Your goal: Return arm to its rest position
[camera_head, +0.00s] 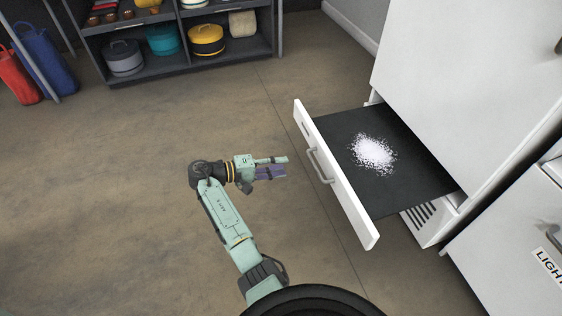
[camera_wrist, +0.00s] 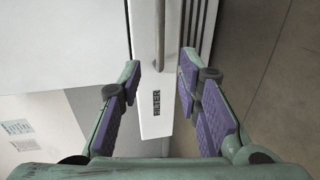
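My gripper (camera_head: 272,166) is in front of the pulled-out drawer, to the left of its handle (camera_head: 320,166) and apart from it. In the wrist view my gripper (camera_wrist: 160,85) is open, with its purple pads spread and nothing held between them. The white drawer front (camera_wrist: 155,60) shows beyond the fingers, with a small label (camera_wrist: 156,103) that seems to read FILTER. My arm reaches forward from the bottom of the head view, bent at the wrist side and clear of the floor.
The drawer (camera_head: 350,212) stands open from a white cabinet (camera_head: 470,90), with a pile of white grains (camera_head: 374,153) on its dark bottom. A dark shelf (camera_head: 190,68) with pots and tins stands at the back. Red and blue bags (camera_head: 45,62) are at far left. The floor left is clear.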

